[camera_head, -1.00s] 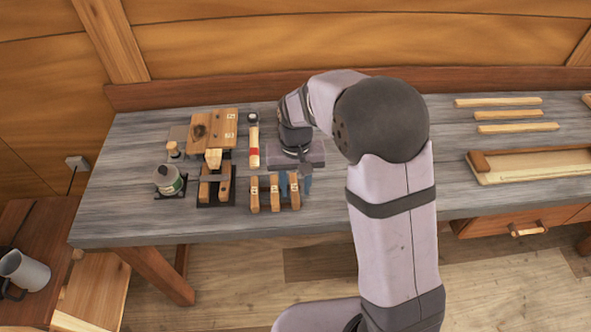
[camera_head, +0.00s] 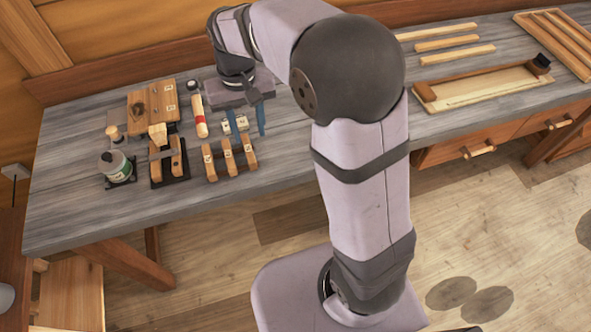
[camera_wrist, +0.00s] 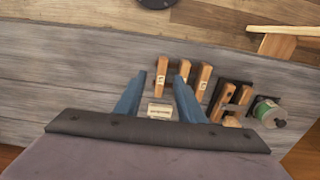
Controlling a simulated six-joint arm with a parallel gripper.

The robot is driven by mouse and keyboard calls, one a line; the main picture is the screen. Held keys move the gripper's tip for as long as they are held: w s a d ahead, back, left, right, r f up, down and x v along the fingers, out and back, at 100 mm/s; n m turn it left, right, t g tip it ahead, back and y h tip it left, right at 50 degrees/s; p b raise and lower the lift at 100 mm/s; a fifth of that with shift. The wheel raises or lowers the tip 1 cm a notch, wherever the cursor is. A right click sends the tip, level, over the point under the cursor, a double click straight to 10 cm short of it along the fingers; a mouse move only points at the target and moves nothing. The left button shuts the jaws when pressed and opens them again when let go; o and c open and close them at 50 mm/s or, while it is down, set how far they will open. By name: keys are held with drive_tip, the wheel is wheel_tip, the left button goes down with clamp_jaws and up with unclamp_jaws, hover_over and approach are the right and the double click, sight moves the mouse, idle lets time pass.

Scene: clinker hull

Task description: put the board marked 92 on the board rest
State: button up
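My gripper (camera_head: 248,132) hangs over the bench, its two blue fingers apart. In the wrist view the fingers (camera_wrist: 172,72) also stand apart, with a small pale labelled piece (camera_wrist: 160,111) visible in the gap. This piece (camera_head: 235,124) lies by the fingers in the head view; I cannot see either finger gripping it. Three upright wooden blocks with labels (camera_head: 229,154) stand in front of it. A wide wooden board (camera_head: 153,106) with a dark knot and two labels lies at the left. I cannot read a 92, nor tell which thing is the board rest.
A red-banded tool (camera_head: 199,118) lies left of the gripper. A wooden tool on a dark base (camera_head: 168,160) and a jar (camera_head: 115,165) stand further left. Three strips (camera_head: 447,43), a shallow wooden tray (camera_head: 470,97) and a slatted frame (camera_head: 560,45) lie right of my arm.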

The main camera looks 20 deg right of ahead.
drive_tip(key=s+d+f, duration=0.3)
drive_tip(key=s+d, duration=0.1)
drive_tip(key=s, duration=0.4)
drive_tip(key=s+d+f, duration=0.3)
drive_tip(key=s+d, duration=0.2)
drive_tip(key=s, duration=0.4)
drive_tip(key=shift+f, duration=0.25)
